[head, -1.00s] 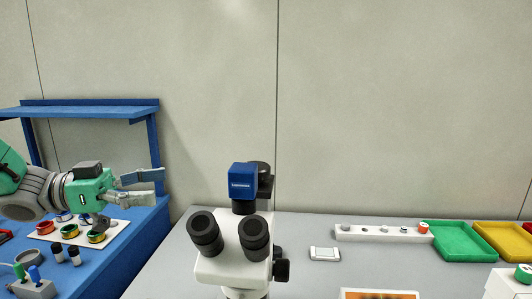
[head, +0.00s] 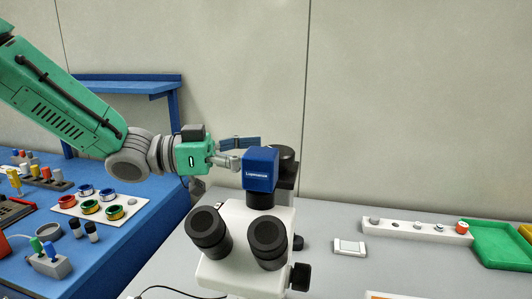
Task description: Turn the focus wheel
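The white microscope (head: 246,225) stands upright on the grey table, with two black eyepieces and a blue box (head: 261,168) on top. A black knob (head: 300,277) sticks out low on its right side, and a smaller dark knob (head: 298,242) shows behind it. I cannot tell which one is the focus wheel. My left gripper (head: 238,152) is raised behind and left of the blue box, its fingers apart and nothing seen between them. The lower fingertip is close to the box in the picture; I cannot tell whether they touch. My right gripper is out of view.
The blue bench (head: 150,228) on the left carries spools (head: 90,207), tools and a shelf (head: 125,84). On the grey table are a small white case (head: 349,247), a white strip with round pieces (head: 415,231) and a green tray (head: 503,245).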

